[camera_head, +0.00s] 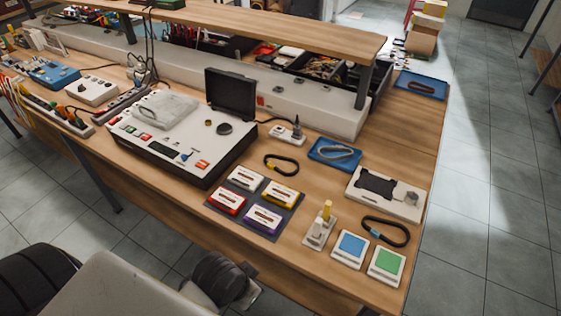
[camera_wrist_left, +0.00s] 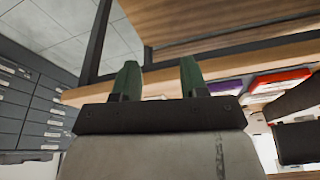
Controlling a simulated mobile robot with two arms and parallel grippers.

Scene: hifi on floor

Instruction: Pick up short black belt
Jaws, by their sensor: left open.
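Two black belts lie on the wooden table in the head view. The smaller black belt loop (camera_head: 281,164) lies right of the white device, behind the coloured cassettes. A larger-looking black belt loop (camera_head: 386,232) lies near the right end, behind the blue and green square pads. My left gripper (camera_wrist_left: 158,76) shows in the left wrist view with its two green fingers apart and nothing between them. It is near the table's edge, and no belt shows in that view. My right gripper is not in view.
A white device (camera_head: 180,137) with a raised black lid stands mid-table. Coloured cassettes (camera_head: 263,216) lie on a dark mat. A blue tray (camera_head: 318,159) holds a greyish loop. A white block with a yellow peg (camera_head: 320,229) stands near the front edge. A shelf (camera_head: 300,34) overhangs the back.

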